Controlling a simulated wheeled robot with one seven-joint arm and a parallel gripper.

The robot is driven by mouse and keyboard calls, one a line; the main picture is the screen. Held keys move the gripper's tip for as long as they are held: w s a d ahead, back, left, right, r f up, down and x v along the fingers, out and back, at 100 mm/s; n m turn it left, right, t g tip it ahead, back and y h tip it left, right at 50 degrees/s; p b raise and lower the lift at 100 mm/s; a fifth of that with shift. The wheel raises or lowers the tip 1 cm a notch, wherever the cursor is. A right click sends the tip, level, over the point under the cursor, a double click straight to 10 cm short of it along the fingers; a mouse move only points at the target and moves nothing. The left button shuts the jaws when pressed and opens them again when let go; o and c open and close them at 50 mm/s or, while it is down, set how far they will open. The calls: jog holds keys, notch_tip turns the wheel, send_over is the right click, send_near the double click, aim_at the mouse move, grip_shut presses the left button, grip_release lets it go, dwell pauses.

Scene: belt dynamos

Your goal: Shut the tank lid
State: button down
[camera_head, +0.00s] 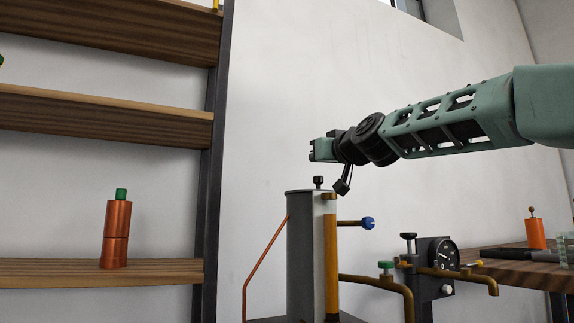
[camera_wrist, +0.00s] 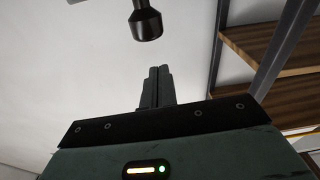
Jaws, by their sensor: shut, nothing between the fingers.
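The tank (camera_head: 304,255) is an upright grey cylinder in the lower middle of the head view. A small black knob (camera_head: 319,182) stands on its top. A tilted dark piece (camera_head: 342,186) shows right of the knob, under my wrist; I cannot tell whether it belongs to the lid, and the lid's angle is unclear. My gripper (camera_head: 312,150) is above the tank top, apart from the knob. In the wrist view its fingers (camera_wrist: 157,87) are together and empty. A black knob-like piece (camera_wrist: 146,24) shows beyond the fingertips, not touching them.
An amber tube (camera_head: 331,255), a blue-knobbed valve (camera_head: 368,223), brass pipes (camera_head: 400,287) and a black gauge (camera_head: 443,254) crowd the tank's right. A wooden shelf (camera_head: 55,272) with a copper bottle (camera_head: 116,233) stands left. A bench (camera_head: 525,272) is at right.

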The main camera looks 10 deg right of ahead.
jog(key=shift+s+f+b, duration=0.3)
jog(key=shift+f+b, duration=0.1)
jog(key=shift+b, duration=0.6)
jog(key=f+b, duration=0.1)
jog(key=b, duration=0.1)
jog(key=s+f+b, duration=0.1)
jog(key=b, duration=0.1)
jog(key=f+b, duration=0.2)
jog(key=b, duration=0.1)
jog(key=shift+s+d+f+b, duration=0.1)
jog(key=shift+s+d+b, duration=0.1)
jog(key=shift+s+b, duration=0.15)
jog(key=shift+f, duration=0.35)
notch_tip(320, 180, up, 5)
jog(key=p, duration=0.4)
jog(key=b, duration=0.5)
send_near(321, 178)
jog(key=shift+s+r, duration=0.8)
jog(key=shift+r, duration=0.05)
